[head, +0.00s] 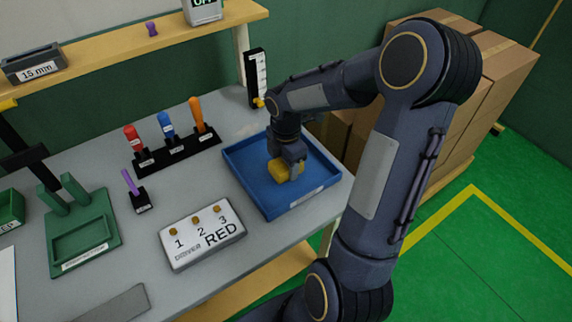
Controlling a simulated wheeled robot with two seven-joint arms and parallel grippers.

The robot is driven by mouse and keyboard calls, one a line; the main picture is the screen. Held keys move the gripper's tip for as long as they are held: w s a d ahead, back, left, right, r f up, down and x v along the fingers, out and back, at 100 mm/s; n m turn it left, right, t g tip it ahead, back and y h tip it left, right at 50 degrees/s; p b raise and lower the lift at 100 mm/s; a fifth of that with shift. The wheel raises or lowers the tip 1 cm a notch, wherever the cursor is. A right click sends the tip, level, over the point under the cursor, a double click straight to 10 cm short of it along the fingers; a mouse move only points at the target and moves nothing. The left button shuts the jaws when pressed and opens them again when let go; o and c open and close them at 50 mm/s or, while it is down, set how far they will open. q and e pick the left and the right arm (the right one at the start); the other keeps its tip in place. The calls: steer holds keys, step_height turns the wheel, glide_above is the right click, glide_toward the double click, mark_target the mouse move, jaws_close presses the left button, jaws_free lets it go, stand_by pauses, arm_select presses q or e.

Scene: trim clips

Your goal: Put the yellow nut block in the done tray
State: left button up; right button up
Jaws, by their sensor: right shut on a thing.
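The yellow nut block (279,172) is in the jaws of my right gripper (287,168), low over the blue tray (240,182). The gripper points down and is shut on the block, with its fingers partly covering it. I cannot tell whether the block touches the tray floor. The blue tray sits at the right end of the grey bench and has a white label on its front wall, too small to read. Apart from the block and gripper, its visible floor is bare. My left gripper is not in view.
A black rack (178,150) holds red, blue and orange drivers behind. A green fixture (83,232) stands at left. Boxes (490,75) are stacked beyond the bench, right.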

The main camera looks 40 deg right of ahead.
steer(key=shift+f, duration=0.4)
steer(key=shift+f, duration=0.15)
steer(key=o, duration=1.2)
